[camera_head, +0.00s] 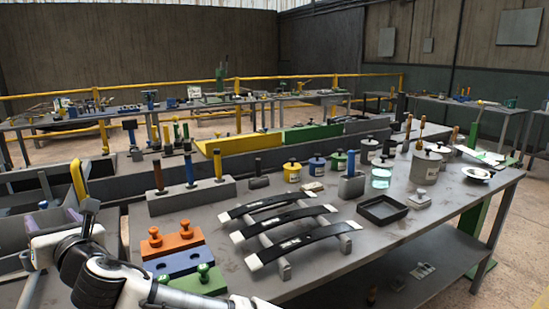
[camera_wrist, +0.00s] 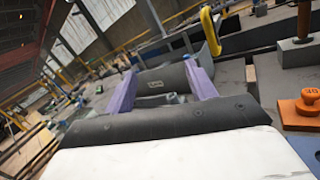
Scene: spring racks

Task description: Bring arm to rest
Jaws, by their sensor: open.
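My white and dark arm (camera_head: 95,262) is bent at the lower left of the head view. My gripper (camera_head: 37,213), with purple fingers, is at the far left, beside the near table's left end. In the wrist view my gripper (camera_wrist: 160,84) has its two purple fingers spread apart. A dark piece with a small pale label shows between them; I cannot tell whether it is part of the gripper or lies beyond it. I see no object clearly held.
The near table (camera_head: 410,222) holds dark leaf springs (camera_head: 290,236) on a rack, an orange block (camera_head: 172,240), a black tray (camera_head: 382,210) and several lidded pots. A yellow hook-shaped handle (camera_head: 79,180) stands close to my gripper. Yellow rails (camera_head: 200,82) run behind.

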